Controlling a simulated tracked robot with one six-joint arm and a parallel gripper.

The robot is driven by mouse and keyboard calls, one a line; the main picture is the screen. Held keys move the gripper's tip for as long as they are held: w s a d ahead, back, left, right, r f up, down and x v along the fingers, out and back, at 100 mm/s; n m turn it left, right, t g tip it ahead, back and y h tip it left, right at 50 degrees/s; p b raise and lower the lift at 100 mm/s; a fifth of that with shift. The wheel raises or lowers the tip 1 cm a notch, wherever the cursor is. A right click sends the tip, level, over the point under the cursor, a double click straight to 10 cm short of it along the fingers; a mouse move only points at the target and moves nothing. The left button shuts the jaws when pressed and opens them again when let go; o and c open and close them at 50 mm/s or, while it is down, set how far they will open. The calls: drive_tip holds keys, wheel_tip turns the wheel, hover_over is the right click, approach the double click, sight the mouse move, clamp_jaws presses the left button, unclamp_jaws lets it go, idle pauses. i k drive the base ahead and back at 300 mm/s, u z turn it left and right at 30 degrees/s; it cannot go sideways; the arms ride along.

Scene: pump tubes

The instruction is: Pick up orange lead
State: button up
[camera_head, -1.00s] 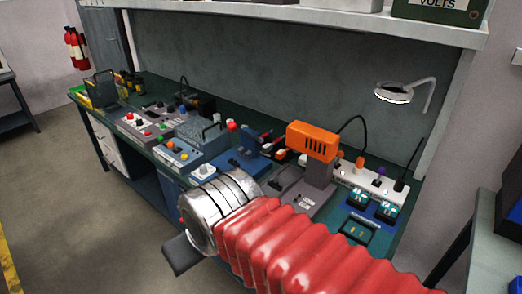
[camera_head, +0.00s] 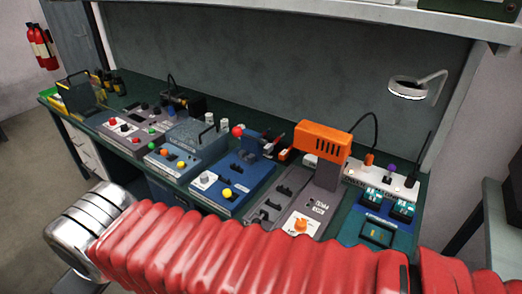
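An orange plug (camera_head: 369,160) stands upright in the white socket strip (camera_head: 380,178) at the back right of the bench. A thin black cable loops up from near it toward the orange-headed device (camera_head: 321,141). I cannot tell whether this plug is the orange lead. An orange knob (camera_head: 301,226) sits on the grey panel in front of that device. My red-sleeved arm crosses the bottom of the view to its silver wrist at lower left. Only a sliver of my gripper (camera_head: 75,284) shows below the wrist, far from the plug; its fingertips are hidden.
Purple and black plugs stand in the strip, right of the orange one. Teal boxes (camera_head: 401,210) sit in front. Blue and grey control units (camera_head: 240,182) fill the bench leftward. A lamp (camera_head: 409,88) hangs above right, under a shelf (camera_head: 350,15).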

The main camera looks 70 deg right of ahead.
sight(285, 153)
drive_tip(key=z, duration=0.2)
drive_tip(key=i, duration=1.2)
drive_tip(key=z, duration=0.6)
